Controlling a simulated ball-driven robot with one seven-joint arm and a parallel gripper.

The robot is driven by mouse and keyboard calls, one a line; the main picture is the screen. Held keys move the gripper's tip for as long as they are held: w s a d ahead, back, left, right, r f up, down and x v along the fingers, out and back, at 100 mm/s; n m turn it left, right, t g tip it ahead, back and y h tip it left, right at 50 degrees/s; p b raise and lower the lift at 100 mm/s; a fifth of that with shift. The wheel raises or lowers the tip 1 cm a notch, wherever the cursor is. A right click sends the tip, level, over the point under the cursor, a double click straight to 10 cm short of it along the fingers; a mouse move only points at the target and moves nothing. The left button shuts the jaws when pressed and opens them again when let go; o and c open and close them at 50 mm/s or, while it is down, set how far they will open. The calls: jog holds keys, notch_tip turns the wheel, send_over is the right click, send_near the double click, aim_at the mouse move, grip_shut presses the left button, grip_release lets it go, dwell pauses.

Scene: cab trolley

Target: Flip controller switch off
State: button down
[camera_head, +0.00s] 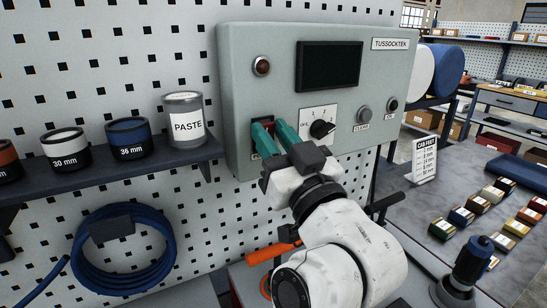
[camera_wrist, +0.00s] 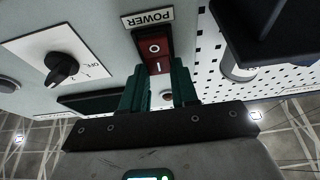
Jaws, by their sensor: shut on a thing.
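The grey controller box (camera_head: 235,50) hangs on the pegboard. Its red rocker power switch (camera_wrist: 153,48), marked O and I, sits beside a POWER label (camera_wrist: 149,18); the wrist view shows it upside down. My gripper (camera_head: 271,129) is at the switch, its two green fingers one on each side of it. In the wrist view my gripper (camera_wrist: 159,82) is shut on the switch body, with the fingers flanking its I end. In the head view the fingers hide most of the switch. The controller's screen (camera_head: 329,65) is dark, and the round lamp (camera_head: 261,65) looks dull red.
A shelf (camera_head: 150,159) with a PASTE jar (camera_head: 184,118) and several tins is close on the left. A blue hose coil (camera_head: 84,263) hangs below.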

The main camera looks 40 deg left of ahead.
jog(key=shift+f+y+b, duration=0.3)
jog(key=shift+b, duration=0.4)
jog(key=shift+r+t, duration=0.2)
jog(key=shift+t, duration=0.1)
jog(key=c, duration=0.9)
grip_release()
jog(key=shift+o, duration=0.2)
jog(key=shift+d+f, duration=0.1)
jog(key=shift+d, duration=0.05)
jog(key=b+v, duration=0.2)
jog(key=v, duration=0.8)
jog(key=shift+d, duration=0.3)
jog(key=shift+s+f, duration=0.1)
jog(key=shift+s, duration=0.05)
